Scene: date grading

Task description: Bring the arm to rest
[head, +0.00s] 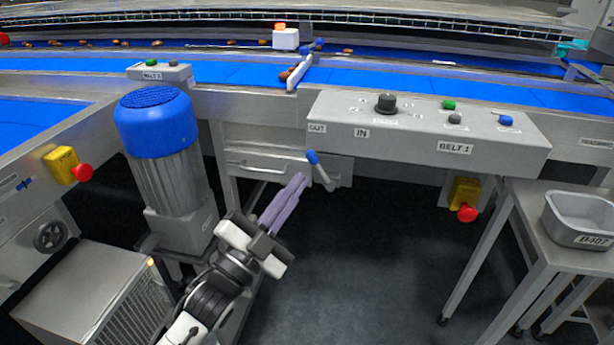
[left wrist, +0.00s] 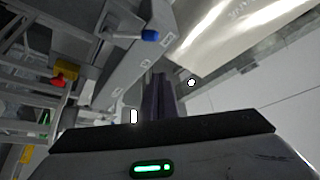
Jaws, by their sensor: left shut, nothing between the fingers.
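My left gripper (head: 285,203) is in the lower middle of the head view, its two purple-grey fingers together and pointing up and right. It holds nothing. It hangs in the open space below the belt, in front of the steel frame. In the left wrist view the dark fingers (left wrist: 155,95) are side by side at the middle. My right gripper is in neither view.
A blue-capped motor (head: 153,125) stands left of my arm. A blue-tipped lever (head: 318,168) is close to my fingertips. A control box (head: 425,135) marked BELT 1 sits above. A side table with a metal tray (head: 580,239) is right. The dark floor between is clear.

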